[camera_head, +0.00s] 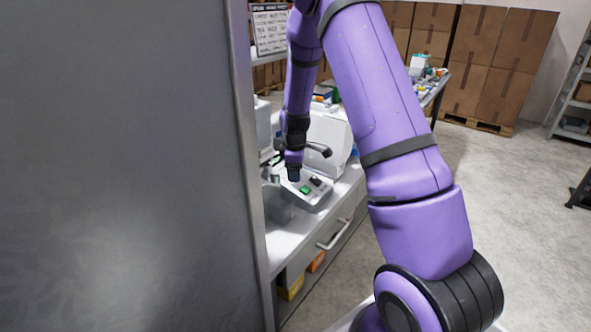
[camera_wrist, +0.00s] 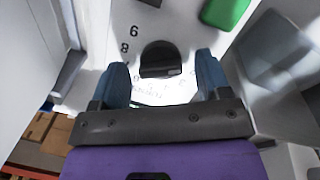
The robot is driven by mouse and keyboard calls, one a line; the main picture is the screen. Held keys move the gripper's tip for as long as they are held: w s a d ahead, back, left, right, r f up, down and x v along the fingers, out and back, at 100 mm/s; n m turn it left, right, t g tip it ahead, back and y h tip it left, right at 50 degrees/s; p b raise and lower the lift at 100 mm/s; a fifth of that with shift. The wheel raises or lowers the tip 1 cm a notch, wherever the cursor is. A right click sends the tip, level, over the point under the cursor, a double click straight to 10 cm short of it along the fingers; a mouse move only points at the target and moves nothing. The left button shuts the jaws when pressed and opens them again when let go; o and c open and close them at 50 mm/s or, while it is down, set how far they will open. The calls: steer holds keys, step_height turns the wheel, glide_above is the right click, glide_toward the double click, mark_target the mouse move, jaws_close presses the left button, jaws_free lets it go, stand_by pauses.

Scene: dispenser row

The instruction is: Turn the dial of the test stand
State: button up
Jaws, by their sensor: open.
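The test stand (camera_head: 318,199) is a white unit with a sloped panel on the counter; a green button and a dark control show on it in the head view. In the wrist view its black dial (camera_wrist: 160,59) sits on the white panel with printed digits around it. My gripper (camera_wrist: 158,80) is open, with one blue finger on the left and one on the right of the dial. I cannot tell whether either finger touches it. In the head view my gripper (camera_head: 293,174) is over the panel's left part, and the dial is hidden there.
A large grey panel (camera_head: 120,160) fills the left of the head view, close to my arm. The white counter (camera_head: 297,238) has a drawer with a handle (camera_head: 335,234) below. The green button (camera_wrist: 226,12) lies near the dial. Open floor (camera_head: 505,190) is to the right.

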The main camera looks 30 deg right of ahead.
steer(key=c, duration=0.9)
steer(key=m+y, duration=0.1)
steer(key=m, duration=0.3)
steer(key=shift+m+g, duration=0.3)
steer(key=m, duration=0.4)
steer(key=shift+d+m+y, duration=0.1)
steer(key=shift+m+y, duration=0.2)
steer(key=shift+y, duration=0.1)
steer(key=m+y, duration=0.1)
steer(key=m, duration=0.3)
steer(key=shift+m+y, duration=0.3)
steer(key=shift+m, duration=1.7)
